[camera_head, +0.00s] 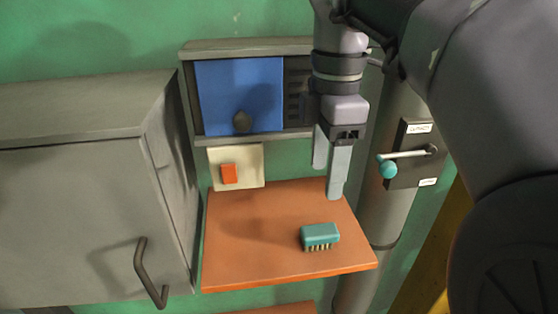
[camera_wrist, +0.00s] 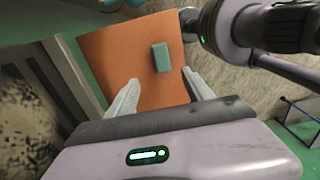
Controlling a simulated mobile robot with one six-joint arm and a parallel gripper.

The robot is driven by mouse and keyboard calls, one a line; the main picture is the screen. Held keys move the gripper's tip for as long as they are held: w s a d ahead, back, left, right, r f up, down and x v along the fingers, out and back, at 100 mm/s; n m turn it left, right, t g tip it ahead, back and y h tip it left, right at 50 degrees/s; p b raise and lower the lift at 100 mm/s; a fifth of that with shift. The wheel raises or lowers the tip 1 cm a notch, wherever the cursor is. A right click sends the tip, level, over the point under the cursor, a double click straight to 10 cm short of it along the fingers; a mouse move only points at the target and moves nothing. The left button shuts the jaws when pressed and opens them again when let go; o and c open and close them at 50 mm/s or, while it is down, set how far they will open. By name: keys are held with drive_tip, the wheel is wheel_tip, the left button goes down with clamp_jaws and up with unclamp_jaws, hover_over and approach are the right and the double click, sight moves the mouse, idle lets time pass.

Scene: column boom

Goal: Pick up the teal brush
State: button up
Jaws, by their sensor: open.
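The teal brush (camera_head: 320,235) lies bristles down on an orange shelf (camera_head: 240,265), near the shelf's right front part. In the wrist view the teal brush (camera_wrist: 160,57) shows from above as a small block. My gripper (camera_head: 329,180) points downward with its two fingers apart and nothing between them. It is above the shelf, in the head view higher up the picture than the brush. In the wrist view my gripper's fingers (camera_wrist: 161,92) show at the bottom of the shelf, with the brush beyond them and toward the right finger. I cannot see contact between gripper and brush.
A grey cabinet (camera_head: 75,190) with a handle stands left of the shelf. Behind are a box with a blue panel (camera_head: 240,85) and a plate with an orange switch (camera_head: 228,173). A pipe carrying a lever with a teal knob (camera_head: 387,167) stands right. The shelf's left part is clear.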

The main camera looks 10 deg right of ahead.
drive_tip(key=b, duration=0.2)
hover_over(320, 230)
drive_tip(key=f, duration=0.6)
drive_tip(key=shift+s+a, duration=0.2)
drive_tip(key=shift+s, duration=0.1)
drive_tip(key=f, duration=0.2)
drive_tip(key=f+b, duration=0.1)
drive_tip(key=f, duration=0.5)
drive_tip(key=shift+w+d+f, duration=0.1)
drive_tip(key=shift+w+d, duration=0.1)
drive_tip(key=shift+w, duration=0.25)
drive_tip(key=shift+c, duration=0.2)
clamp_jaws()
